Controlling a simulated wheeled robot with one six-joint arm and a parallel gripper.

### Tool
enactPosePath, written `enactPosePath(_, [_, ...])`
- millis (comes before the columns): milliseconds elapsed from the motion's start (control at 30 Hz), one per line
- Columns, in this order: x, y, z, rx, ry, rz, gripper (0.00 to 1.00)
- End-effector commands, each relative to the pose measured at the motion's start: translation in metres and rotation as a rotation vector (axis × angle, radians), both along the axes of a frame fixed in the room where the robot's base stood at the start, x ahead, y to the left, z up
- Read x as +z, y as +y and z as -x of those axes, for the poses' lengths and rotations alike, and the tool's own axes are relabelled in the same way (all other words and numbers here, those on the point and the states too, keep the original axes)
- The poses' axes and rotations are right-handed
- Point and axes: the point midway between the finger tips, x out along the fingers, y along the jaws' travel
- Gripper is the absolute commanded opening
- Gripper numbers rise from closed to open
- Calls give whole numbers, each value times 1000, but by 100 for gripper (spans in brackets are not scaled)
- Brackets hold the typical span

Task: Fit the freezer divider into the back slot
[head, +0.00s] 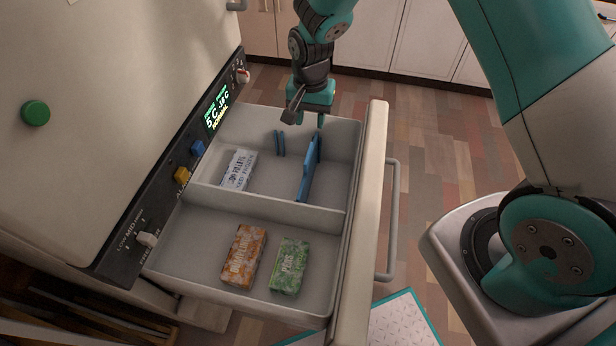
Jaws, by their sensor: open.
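The freezer divider (309,168) is a thin blue panel standing on edge in the far compartment of the open drawer (347,235), close to the drawer's front wall. A pair of short blue rails (279,143) is on the compartment's far wall, left of the divider and nearer the appliance. No panel stands between these rails. My gripper (305,117) is open and empty above the far wall, with its fingers pointing down. Its right finger is near the divider's far top corner; I cannot tell whether they touch.
A white packet (238,169) lies in the far compartment's left part. A fixed wall (270,207) separates the near compartment, which holds an orange box (244,254) and a green box (289,266). A control panel (190,160) with knobs borders the drawer's left. A handle (392,220) projects right.

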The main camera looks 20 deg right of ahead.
Motion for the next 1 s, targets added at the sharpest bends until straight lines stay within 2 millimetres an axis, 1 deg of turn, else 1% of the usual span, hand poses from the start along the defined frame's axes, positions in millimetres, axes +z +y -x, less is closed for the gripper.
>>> enactPosePath(33, [-15, 0, 1, 1, 5, 0, 40])
enactPosePath(100, [-31, 0, 1, 1, 5, 0, 40])
enactPosePath(200, [-53, 0, 2, 2, 5, 0, 40])
enactPosePath(300, [-71, 0, 1, 3, 4, 0, 40])
enactPosePath(400, [-83, 1, 1, 3, 2, -1, 40])
enactPosePath(567, [-92, 1, 1, 3, 2, -1, 40])
enactPosePath(833, [-131, 6, 5, 3, 2, -1, 40])
enactPosePath(900, [-138, 6, 5, 3, 2, -1, 40])
enactPosePath(1000, [-141, 6, 4, 3, 0, -1, 40])
